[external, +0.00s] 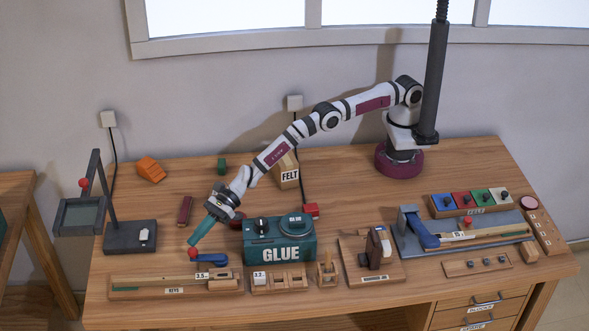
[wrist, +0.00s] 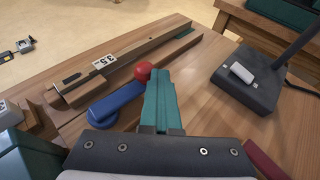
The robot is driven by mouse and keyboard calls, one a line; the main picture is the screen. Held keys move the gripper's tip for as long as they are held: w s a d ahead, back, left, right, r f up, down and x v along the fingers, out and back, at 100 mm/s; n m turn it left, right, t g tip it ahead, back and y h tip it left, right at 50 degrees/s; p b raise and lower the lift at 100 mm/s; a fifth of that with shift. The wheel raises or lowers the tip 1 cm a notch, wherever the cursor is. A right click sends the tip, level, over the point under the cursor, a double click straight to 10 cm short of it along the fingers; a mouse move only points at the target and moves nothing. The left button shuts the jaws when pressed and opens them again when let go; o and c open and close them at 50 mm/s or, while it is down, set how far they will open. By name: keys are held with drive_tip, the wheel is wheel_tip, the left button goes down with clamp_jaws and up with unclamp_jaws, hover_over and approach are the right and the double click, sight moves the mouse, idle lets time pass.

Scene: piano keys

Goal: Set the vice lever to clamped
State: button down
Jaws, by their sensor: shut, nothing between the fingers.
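A blue lever (external: 212,259) with a red ball knob (external: 193,254) sits at the back edge of the long wooden keys holder (external: 175,284) at the left front. In the wrist view the blue lever (wrist: 115,105) lies low beside the holder, and its red knob (wrist: 143,73) is at the far end. My gripper (external: 194,243) is shut and empty, with teal fingers pointing down at the knob. In the wrist view my fingertips (wrist: 159,74) appear right beside the knob; I cannot tell if they touch it. No label for the lever's positions is readable.
The teal glue box (external: 282,240) stands right of my gripper. A lamp with a dark base (external: 130,237) stands to the left. A dark red block (external: 185,210) lies behind my gripper. Another blue-handled fixture (external: 420,231) is at the right. Bare wood lies between lamp and holder.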

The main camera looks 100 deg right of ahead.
drive_tip(key=shift+r, duration=0.1)
drive_tip(key=s+d+r, duration=0.2)
drive_tip(key=d+r, duration=0.1)
drive_tip(key=d, duration=0.3)
drive_tip(key=s+d+r, duration=0.2)
drive_tip(key=d, duration=0.4)
drive_tip(key=s+d+r+n+g+y, duration=0.15)
drive_tip(key=s+r+n+g, duration=0.35)
drive_tip(key=s+r+n, duration=0.85)
drive_tip(key=s+d+n+g+h, duration=0.1)
drive_tip(key=s+d, duration=0.5)
drive_tip(key=s, duration=0.6)
drive_tip(key=s+d+f+n+g+h, duration=0.1)
drive_tip(key=s+d+n+h, duration=0.3)
drive_tip(key=s, duration=0.8)
drive_tip(key=s+d+n+g+h, duration=0.3)
drive_tip(key=s+d, duration=0.4)
drive_tip(key=s, duration=0.5)
drive_tip(key=shift+s+d+f+h, duration=0.35)
drive_tip(key=shift+d+f+h, duration=0.05)
drive_tip(key=shift+h, duration=0.05)
drive_tip(key=c, duration=1.5)
unclamp_jaws()
drive_tip(key=shift+n, duration=0.25)
drive_tip(key=shift+c, duration=0.2)
